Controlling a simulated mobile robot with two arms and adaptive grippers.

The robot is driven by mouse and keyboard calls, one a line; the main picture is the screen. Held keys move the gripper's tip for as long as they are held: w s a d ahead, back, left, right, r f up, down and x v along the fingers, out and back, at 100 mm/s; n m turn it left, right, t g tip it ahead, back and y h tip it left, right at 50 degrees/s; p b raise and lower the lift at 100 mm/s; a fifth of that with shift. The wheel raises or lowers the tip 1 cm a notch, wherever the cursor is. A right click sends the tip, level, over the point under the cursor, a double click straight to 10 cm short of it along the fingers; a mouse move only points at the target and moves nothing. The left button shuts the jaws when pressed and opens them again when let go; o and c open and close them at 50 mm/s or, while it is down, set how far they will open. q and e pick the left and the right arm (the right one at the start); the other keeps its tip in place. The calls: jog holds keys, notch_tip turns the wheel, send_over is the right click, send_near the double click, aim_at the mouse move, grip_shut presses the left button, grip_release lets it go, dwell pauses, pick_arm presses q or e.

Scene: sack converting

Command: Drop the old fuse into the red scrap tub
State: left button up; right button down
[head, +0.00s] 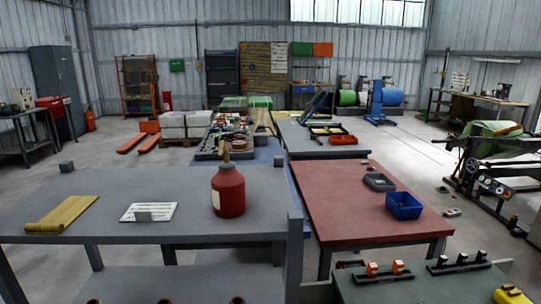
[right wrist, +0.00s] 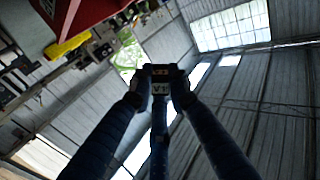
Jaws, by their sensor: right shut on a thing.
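My right gripper (right wrist: 160,82) is in the right wrist view, its two dark fingers shut on a small dark block with pale lettered labels (right wrist: 160,88), which I take to be the old fuse. It is held up, with the wall and roof of the hall behind it. Neither gripper shows in the head view. A low red open container (head: 342,139) stands on the far grey table; it may be the red scrap tub, but it is too small to be sure.
A red-topped table (head: 335,195) bears a blue bin (head: 403,206) and a dark grey device (head: 379,182). The grey table (head: 100,200) at left bears a red bottle (head: 229,192), a yellow roll (head: 62,214) and a white card (head: 148,211). Black fuse-like racks (head: 459,265) stand at front right.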

jog(key=shift+f, duration=0.3)
jog(key=c, duration=1.6)
grip_release()
jog(key=shift+s+a, duration=0.1)
jog(key=v, duration=1.1)
jog(key=shift+s+a, duration=0.2)
jog(key=shift+s, duration=0.15)
